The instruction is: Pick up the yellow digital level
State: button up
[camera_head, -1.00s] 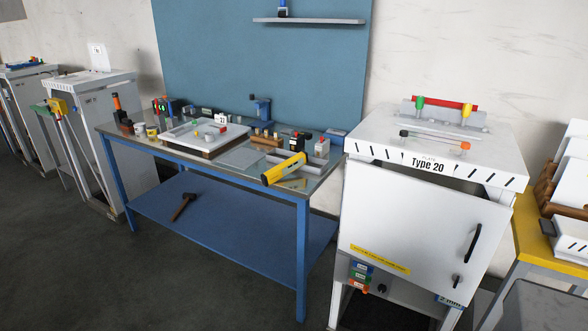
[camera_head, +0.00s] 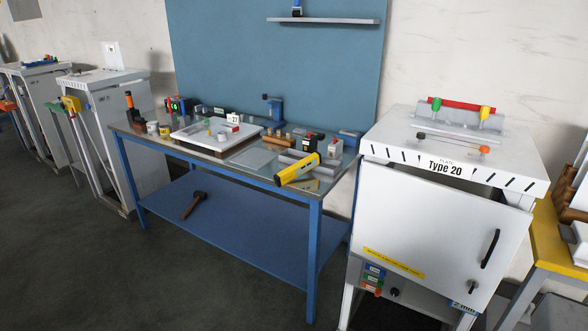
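The yellow digital level (camera_head: 298,170) lies at the front right corner of the blue-framed workbench (camera_head: 228,167). It is a yellow bar set at a slant, with a dark part near its upper right end. It lies close to the bench's front edge, and its lower left end reaches to that edge or slightly past it. My gripper is not in view.
A white tray (camera_head: 186,131), a black-and-red device (camera_head: 311,141) and a blue vise-like tool (camera_head: 273,112) are on the bench. A hammer (camera_head: 193,205) lies on the lower shelf (camera_head: 240,222). A white Type 20 cabinet (camera_head: 430,215) stands close right. Dark floor (camera_head: 90,270) is clear in front.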

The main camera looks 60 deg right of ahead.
aim_at(281, 178)
jog(key=u, duration=0.05)
jog(key=i, duration=0.95)
jog(key=z, duration=0.05)
